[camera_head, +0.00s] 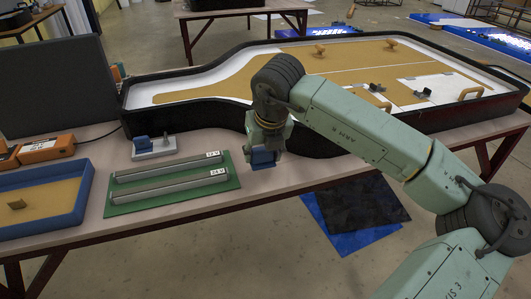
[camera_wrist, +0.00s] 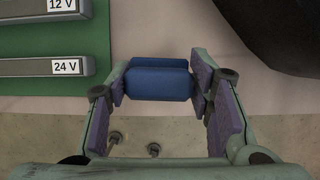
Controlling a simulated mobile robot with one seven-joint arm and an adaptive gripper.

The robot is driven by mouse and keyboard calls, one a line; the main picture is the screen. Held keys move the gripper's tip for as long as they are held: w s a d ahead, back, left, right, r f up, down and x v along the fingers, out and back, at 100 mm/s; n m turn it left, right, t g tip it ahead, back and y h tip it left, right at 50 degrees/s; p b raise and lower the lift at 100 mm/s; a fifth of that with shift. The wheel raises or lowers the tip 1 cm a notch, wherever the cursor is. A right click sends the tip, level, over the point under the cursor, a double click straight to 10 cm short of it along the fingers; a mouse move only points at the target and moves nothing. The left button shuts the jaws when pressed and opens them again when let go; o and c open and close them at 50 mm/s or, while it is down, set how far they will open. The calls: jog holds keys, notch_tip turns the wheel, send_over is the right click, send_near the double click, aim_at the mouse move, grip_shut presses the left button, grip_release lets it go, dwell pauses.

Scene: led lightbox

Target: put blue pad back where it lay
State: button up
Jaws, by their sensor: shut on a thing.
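The blue pad (camera_wrist: 158,82) is between the two fingers of my gripper (camera_wrist: 159,88), which is shut on it. In the head view the pad (camera_head: 263,158) shows under my gripper (camera_head: 266,148), near the front edge of the table and right of the green board. I cannot tell whether the pad touches the table top or hangs just above it. My fingers hide its ends.
The green board (camera_head: 228,185) carries two grey bars labelled 12 V and 24 V. A grey fixture (camera_head: 168,152) with a blue part stands behind it. A blue-rimmed tray (camera_head: 83,190) is at left. The black-walled lightbox (camera_head: 190,123) stands close behind my gripper.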

aim_at(265, 158)
jog(key=shift+w+d, duration=0.2)
jog(key=shift+w, duration=0.3)
jog(key=f, duration=0.1)
jog(key=f+p, duration=0.1)
jog(key=f, duration=0.1)
jog(key=shift+w+d+f, duration=0.15)
jog(key=shift+w+f, duration=0.05)
jog(key=shift+f+b, duration=0.2)
jog(key=shift+b, duration=0.2)
jog(key=o, duration=1.1)
jog(key=shift+r+p, duration=0.25)
jog(key=shift+p, duration=0.45)
jog(key=b+v, duration=0.2)
jog(key=v, duration=0.8)
jog(key=shift+r+b, duration=0.3)
jog(key=shift+b, duration=0.05)
